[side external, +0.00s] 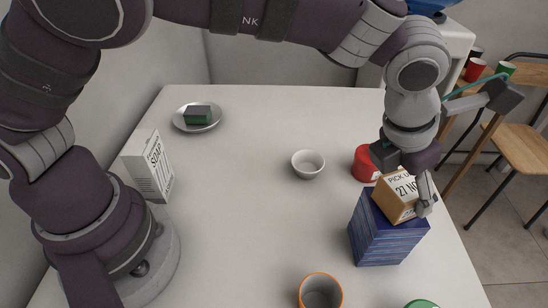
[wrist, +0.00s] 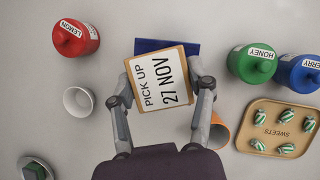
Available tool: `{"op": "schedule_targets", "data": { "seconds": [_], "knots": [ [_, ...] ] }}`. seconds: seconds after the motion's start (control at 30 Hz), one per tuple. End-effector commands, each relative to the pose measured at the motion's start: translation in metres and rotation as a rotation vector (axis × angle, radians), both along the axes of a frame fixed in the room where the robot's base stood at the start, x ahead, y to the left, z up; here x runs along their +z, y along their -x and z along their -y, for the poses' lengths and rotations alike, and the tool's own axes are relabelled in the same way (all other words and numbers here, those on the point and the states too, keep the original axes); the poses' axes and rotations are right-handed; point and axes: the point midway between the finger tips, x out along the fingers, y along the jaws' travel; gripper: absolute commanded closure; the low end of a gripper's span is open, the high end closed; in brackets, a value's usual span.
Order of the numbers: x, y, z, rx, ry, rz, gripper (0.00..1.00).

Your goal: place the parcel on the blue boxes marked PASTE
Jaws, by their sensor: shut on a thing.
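The parcel is a brown box with a white label reading PICK UP 27 NOV (side external: 396,197); in the wrist view the parcel (wrist: 160,78) faces the camera. My gripper (wrist: 164,90) is shut on it, one finger at each side. The blue boxes (side external: 385,238) form a stack on the counter directly below the parcel. In the wrist view a strip of the blue boxes (wrist: 165,45) shows beyond the parcel's far edge. The parcel looks tilted in the side view, at the stack's top; I cannot tell whether they touch. The PASTE marking is not readable.
A red LEMON jar (wrist: 75,38) and a white bowl (side external: 308,163) stand near the stack. An orange-rimmed cup (side external: 321,291), green HONEY jar (wrist: 252,62), blue jar (wrist: 299,73) and sweets tray (wrist: 250,140) are close by. A SOAP box (side external: 150,168) stands farther left.

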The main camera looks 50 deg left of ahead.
Motion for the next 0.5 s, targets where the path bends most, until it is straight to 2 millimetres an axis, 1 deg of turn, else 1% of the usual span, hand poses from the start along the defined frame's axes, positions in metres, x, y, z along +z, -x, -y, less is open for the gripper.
{"op": "schedule_targets", "data": {
  "seconds": [0.03, 0.07, 0.2, 0.23, 0.27, 0.5],
  "knots": [
    [-0.0017, 0.0, 0.0, 0.0, 0.0, -0.001, 0.85],
    [-0.0018, 0.0, 0.0001, 0.0, 0.0, 0.0, 0.44],
    [-0.0015, 0.0001, 0.0001, 0.0, 0.0, 0.0, 0.26],
    [-0.0015, 0.0001, 0.0001, 0.0, 0.0, 0.0, 0.22],
    [-0.0014, 0.0001, 0.0001, 0.0, 0.0, 0.0, 0.2],
    [-0.0014, 0.0001, 0.0, 0.0, 0.0, 0.0, 0.2]
  ]
}}
